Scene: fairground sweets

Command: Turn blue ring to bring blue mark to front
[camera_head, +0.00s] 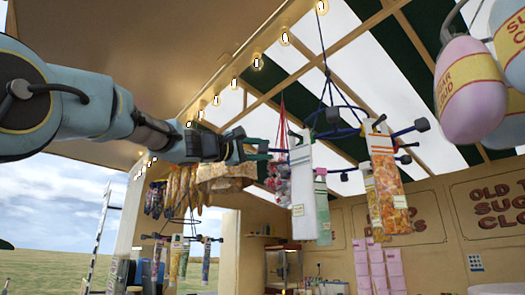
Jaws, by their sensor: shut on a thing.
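The blue ring (338,133) hangs level from dark cords under the stall roof, right of centre. Several dark-tipped pegs stick out around it, and sweet bags hang from it: an orange one (386,190), a white and pale green one (302,185) and a clear one with red and white sweets (277,180). I cannot make out a blue mark on it. My gripper (274,150) reaches in from the left, level with the ring, and is shut on the ring's left side. The exact grip spot is small and partly hidden by the bags.
A second, lower hanging rack (180,237) with several packets is at the left. Large brown bags (224,176) hang just below my wrist. Pink and blue floss bags (470,90) hang at the upper right. A ladder (101,240) stands at the far left.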

